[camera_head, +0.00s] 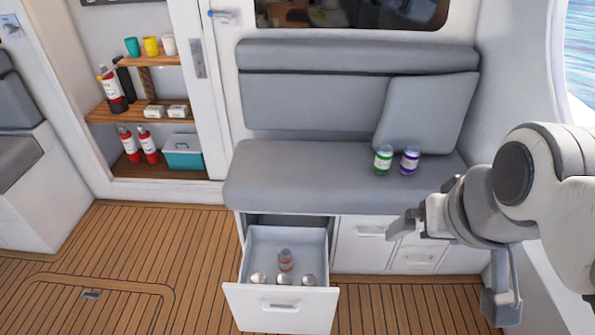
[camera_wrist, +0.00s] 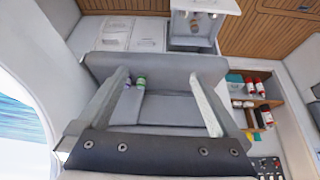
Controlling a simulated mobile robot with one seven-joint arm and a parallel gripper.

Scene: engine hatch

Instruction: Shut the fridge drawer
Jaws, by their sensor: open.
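The fridge drawer (camera_head: 280,304) under the bench seat is pulled well out over the floor, with a handle on its white front. Inside it an orange-labelled can (camera_head: 286,261) and several silver-topped cans (camera_head: 283,280) stand. The drawer (camera_wrist: 222,5) also shows at the top of the wrist view, which is turned upside down. My gripper (camera_head: 447,270) is to the right of the drawer, in front of the bench, apart from it. Its two fingers are spread with nothing between them, as the wrist view (camera_wrist: 160,78) also shows.
A green can (camera_head: 383,159) and a purple can (camera_head: 409,160) stand on the grey seat (camera_head: 300,180) by a loose cushion (camera_head: 428,112). Closed white drawers (camera_head: 365,245) lie right of the open one. Shelves (camera_head: 160,110) hold cups and extinguishers. The wooden floor (camera_head: 150,245) is clear.

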